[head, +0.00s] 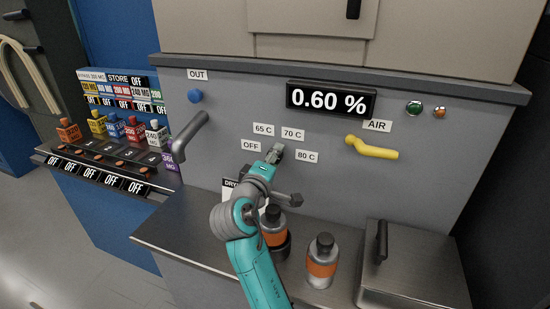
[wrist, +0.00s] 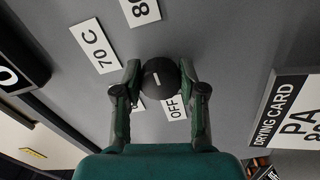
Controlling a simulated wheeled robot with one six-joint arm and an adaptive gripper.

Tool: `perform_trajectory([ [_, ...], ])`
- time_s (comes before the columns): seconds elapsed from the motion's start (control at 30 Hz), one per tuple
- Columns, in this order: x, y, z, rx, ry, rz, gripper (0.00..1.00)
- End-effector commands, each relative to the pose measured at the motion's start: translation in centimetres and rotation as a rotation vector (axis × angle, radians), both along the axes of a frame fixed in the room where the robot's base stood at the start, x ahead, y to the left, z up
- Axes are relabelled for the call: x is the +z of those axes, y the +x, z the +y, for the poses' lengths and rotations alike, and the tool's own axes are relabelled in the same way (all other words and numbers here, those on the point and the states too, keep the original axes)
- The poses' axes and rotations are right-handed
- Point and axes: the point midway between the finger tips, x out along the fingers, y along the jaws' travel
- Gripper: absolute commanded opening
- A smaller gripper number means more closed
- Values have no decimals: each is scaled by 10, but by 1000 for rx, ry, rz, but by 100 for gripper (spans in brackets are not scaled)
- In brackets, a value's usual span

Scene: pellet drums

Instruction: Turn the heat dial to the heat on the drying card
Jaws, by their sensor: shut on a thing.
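The black heat dial (wrist: 160,84) sits between the fingertips of my gripper (wrist: 160,72), which is shut on it. A short white mark shows on the dial's face; I cannot tell for sure which label it points at. In the head view my gripper (head: 275,155) covers most of the dial. Around it are the labels OFF (head: 251,146), 65 C (head: 263,129), 70 C (head: 292,134) and 80 C (head: 307,156). The drying card (wrist: 290,115) shows at the right of the wrist view, reading PA with a figure starting with 8 below, cut off.
A display (head: 331,100) reads 0.60 %. A yellow AIR handle (head: 372,148) is right of the dial and a grey lever (head: 190,134) left. Two orange-banded bottles (head: 322,262) stand on the counter below, near my arm. A metal lidded box (head: 412,270) is at right.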

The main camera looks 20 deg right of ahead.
Motion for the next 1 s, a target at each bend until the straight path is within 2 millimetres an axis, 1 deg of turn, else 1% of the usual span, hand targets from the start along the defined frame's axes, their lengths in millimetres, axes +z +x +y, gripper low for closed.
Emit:
perform_trajectory([
  [0.33, -2, 0, 0, 0, 4, 1, 6],
  [0.37, -2, 0, 0, 0, 4, 1, 43],
  [0.4, -2, 0, 0, 0, 4, 1, 53],
  [0.43, -2, 0, 0, 0, 4, 1, 60],
  [0.47, -2, 0, 0, 0, 4, 1, 66],
  [0.8, -1, -1, 1, 0, 2, -1, 66],
  [0.87, -1, -4, 4, 0, 3, 0, 66],
  [1.0, -1, -17, 18, 3, 3, -1, 66],
])
